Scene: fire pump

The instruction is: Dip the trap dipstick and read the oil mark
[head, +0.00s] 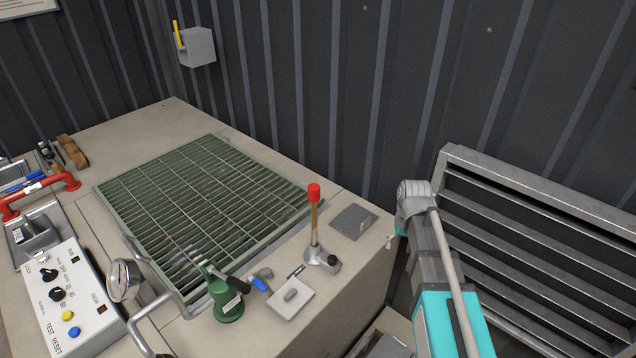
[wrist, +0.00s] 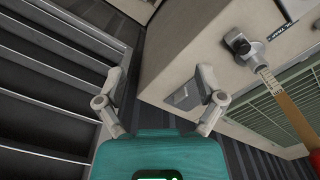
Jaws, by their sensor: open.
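The dipstick (head: 314,222) is a wooden rod with a red cap. It stands upright in a grey metal trap fitting (head: 318,257) near the right end of the beige top. In the wrist view the dipstick (wrist: 285,102) runs along the right side, its red cap cut by the edge, and the trap fitting (wrist: 240,46) is above it beside a label. My gripper (wrist: 160,85) is open and empty, with both fingers left of the dipstick and apart from it. In the head view the fingers are mostly hidden behind my arm. No oil mark can be seen.
A green grating (head: 205,210) fills the middle of the top. A green valve with a dark handle (head: 228,300), a light plate (head: 291,298) and a grey plate (head: 354,222) lie around the trap. A louvred panel (head: 540,230) stands at right. Corrugated walls close the back.

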